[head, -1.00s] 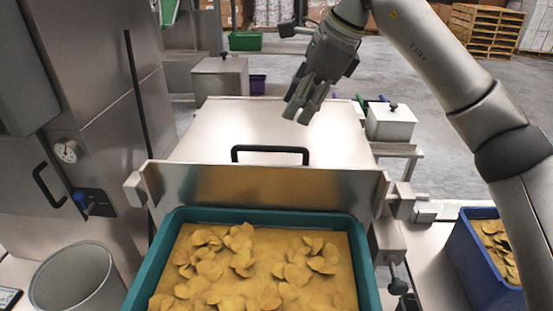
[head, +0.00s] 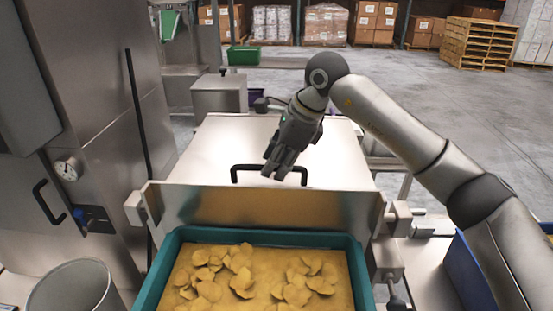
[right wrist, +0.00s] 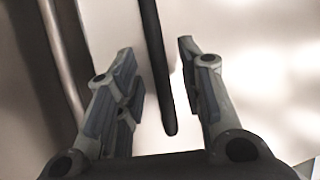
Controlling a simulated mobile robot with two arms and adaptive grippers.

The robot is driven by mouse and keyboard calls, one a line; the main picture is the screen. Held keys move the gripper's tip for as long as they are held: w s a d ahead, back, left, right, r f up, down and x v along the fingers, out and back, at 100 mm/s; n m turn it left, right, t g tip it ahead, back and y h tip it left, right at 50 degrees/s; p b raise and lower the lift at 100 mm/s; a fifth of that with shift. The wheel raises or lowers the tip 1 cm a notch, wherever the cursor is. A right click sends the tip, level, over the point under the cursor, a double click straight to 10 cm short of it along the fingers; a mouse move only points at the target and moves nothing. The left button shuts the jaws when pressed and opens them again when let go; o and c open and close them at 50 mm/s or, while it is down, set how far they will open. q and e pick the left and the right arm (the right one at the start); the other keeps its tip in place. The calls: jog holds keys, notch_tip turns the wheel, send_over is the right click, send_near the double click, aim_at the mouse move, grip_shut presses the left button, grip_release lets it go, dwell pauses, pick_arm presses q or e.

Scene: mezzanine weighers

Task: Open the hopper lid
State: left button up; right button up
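The hopper lid (head: 225,145) is a wide, flat steel panel behind the teal crate, and it lies closed. Its black bar handle (head: 240,168) is near the lid's front edge. My right gripper (head: 278,175) is at the handle's right part and hides some of it. In the right wrist view my right gripper (right wrist: 155,55) is open, with the black handle (right wrist: 152,70) showing between its two fingers. The fingers look apart from the bar. My left gripper is not in view.
A teal crate (head: 362,270) of chips stands in front of an upright steel plate (head: 330,208). A tall steel cabinet (head: 100,120) and a round metal bin (head: 70,290) are on the left. A blue crate (head: 465,270) is partly hidden behind my right arm.

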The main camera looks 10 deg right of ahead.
jog(key=shift+c, duration=0.3)
grip_shut()
jog(key=shift+r, duration=0.1)
jog(key=w+d+r+p, duration=0.1)
jog(key=w+r+p, duration=0.4)
jog(key=r+p, duration=0.5)
jog(key=w+d+r+p, duration=0.1)
jog(key=w+r+p, duration=0.3)
jog(key=r+p, duration=0.6)
jog(key=shift+w+d, duration=0.15)
jog(key=shift+w, duration=0.25)
jog(key=shift+f, duration=0.1)
